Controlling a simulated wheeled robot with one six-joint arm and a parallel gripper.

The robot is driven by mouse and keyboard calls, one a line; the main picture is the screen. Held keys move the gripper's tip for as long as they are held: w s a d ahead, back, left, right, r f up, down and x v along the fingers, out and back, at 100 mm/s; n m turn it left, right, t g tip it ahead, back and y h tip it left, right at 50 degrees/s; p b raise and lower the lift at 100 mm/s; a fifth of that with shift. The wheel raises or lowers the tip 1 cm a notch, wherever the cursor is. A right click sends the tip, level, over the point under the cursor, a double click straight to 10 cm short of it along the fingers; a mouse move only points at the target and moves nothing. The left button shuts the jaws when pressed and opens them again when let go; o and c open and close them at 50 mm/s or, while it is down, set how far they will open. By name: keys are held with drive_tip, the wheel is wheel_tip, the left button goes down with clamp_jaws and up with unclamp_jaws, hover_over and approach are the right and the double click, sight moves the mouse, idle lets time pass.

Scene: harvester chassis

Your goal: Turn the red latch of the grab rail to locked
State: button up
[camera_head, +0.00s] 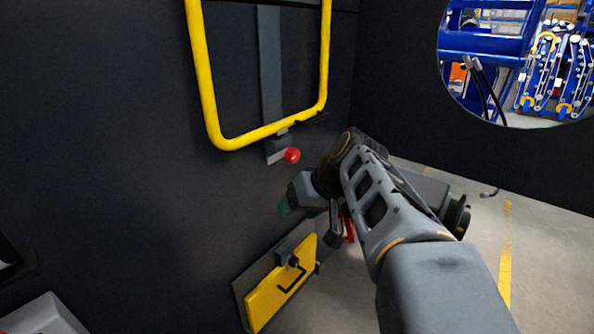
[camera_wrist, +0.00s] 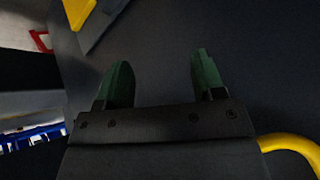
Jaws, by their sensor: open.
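The red latch (camera_head: 292,155) is a small red knob on a grey bracket (camera_head: 276,151) on the dark wall, at the bottom of the yellow grab rail (camera_head: 262,134). My gripper (camera_head: 287,207) is below the latch, apart from it, and points toward the wall. In the wrist view its two green fingertips (camera_wrist: 160,80) stand wide apart with nothing between them. A piece of the yellow rail (camera_wrist: 295,147) shows at the lower right of the wrist view. The latch is not visible in the wrist view.
A yellow panel (camera_head: 283,287) with a black handle sits on the wall below my gripper. A red part (camera_head: 349,228) shows behind my gripper. A round opening (camera_head: 520,60) in the right wall shows blue machinery. Grey floor (camera_head: 545,240) lies to the right.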

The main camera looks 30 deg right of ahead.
drive_tip(key=w+d+r+n+t+y+b, duration=0.1)
drive_tip(key=d+r+t+y+b, duration=0.15)
drive_tip(key=d+r, duration=0.3)
drive_tip(key=n+t+b, duration=0.3)
drive_tip(key=t, duration=0.1)
approach(296, 155)
drive_tip(key=shift+g, duration=0.25)
drive_tip(key=x, duration=1)
drive_tip(key=shift+w+r, duration=0.15)
drive_tip(key=shift+w, duration=0.05)
drive_tip(key=shift+c, duration=0.4)
